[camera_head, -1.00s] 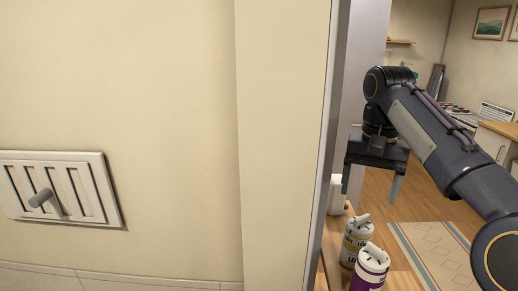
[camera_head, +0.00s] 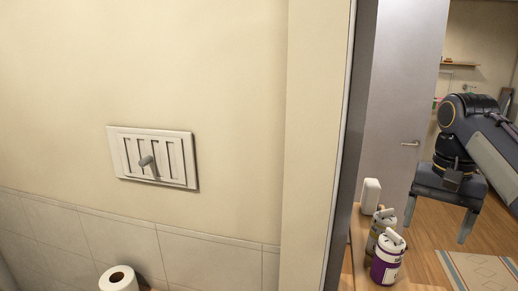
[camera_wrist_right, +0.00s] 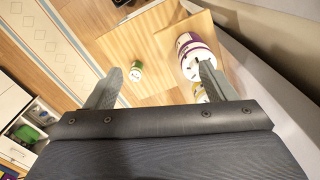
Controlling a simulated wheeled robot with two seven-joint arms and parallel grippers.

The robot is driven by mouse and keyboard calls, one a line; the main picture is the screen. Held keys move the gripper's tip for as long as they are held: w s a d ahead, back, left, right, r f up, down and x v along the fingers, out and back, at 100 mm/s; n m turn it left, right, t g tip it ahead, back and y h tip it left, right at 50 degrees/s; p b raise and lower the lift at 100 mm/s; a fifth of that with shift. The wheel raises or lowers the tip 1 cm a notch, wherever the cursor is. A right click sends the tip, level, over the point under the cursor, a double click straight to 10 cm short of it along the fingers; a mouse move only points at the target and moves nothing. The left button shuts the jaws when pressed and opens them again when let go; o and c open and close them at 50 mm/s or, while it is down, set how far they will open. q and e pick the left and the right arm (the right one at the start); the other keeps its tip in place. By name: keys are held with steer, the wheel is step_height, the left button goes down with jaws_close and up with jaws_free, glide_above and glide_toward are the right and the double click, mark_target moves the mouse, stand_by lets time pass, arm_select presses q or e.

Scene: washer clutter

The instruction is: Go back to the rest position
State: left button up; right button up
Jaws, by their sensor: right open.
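My right gripper (camera_head: 437,222) is at the right of the head view, fingers pointing down and apart, with nothing between them. In the right wrist view its two fingers (camera_wrist_right: 158,88) are also spread and empty. It is to the right of a wooden surface (camera_head: 357,250) that holds a purple-and-white bottle (camera_head: 385,268), a second bottle behind it (camera_head: 373,238) and a white container (camera_head: 371,195). In the right wrist view the purple-banded bottle (camera_wrist_right: 188,44) shows near the right finger; I cannot tell if they touch. My left gripper is not in view.
A wall with a corner and frame edge (camera_head: 345,140) stands left of my right arm. A white vent panel (camera_head: 178,168) with a grey knob and a paper roll (camera_head: 119,279) are at left. A grey door (camera_head: 400,110) and open wood floor (camera_head: 425,275) lie beyond.

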steer(key=s+a+f+n+t+b, duration=0.1)
steer(key=s+a+f+n, duration=0.1)
steer(key=s+a+f, duration=0.2)
steer(key=s+a+f+n+t+y+b, duration=0.1)
steer(key=s+a+f, duration=0.3)
steer(key=f, duration=0.4)
steer(key=shift+s+n+t+y+b, duration=0.35)
steer(key=shift+s+n+t, duration=0.15)
steer(key=shift+s+n, duration=0.15)
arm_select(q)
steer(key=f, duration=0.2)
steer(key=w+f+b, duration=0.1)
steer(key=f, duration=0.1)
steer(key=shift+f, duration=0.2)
arm_select(e)
steer(key=s+a+f, duration=0.2)
steer(key=f, duration=0.2)
steer(key=s+a+f+n+t+y, duration=0.1)
steer(key=s+a+f, duration=0.2)
steer(key=f, duration=0.1)
steer(key=s+a+f+t+y, duration=0.1)
steer(key=s+a+f, duration=0.1)
steer(key=f, duration=0.3)
steer(key=shift+s+a+n, duration=0.15)
steer(key=shift+s+n, duration=0.2)
steer(key=shift+s, duration=0.05)
steer(key=shift+c, duration=0.3)
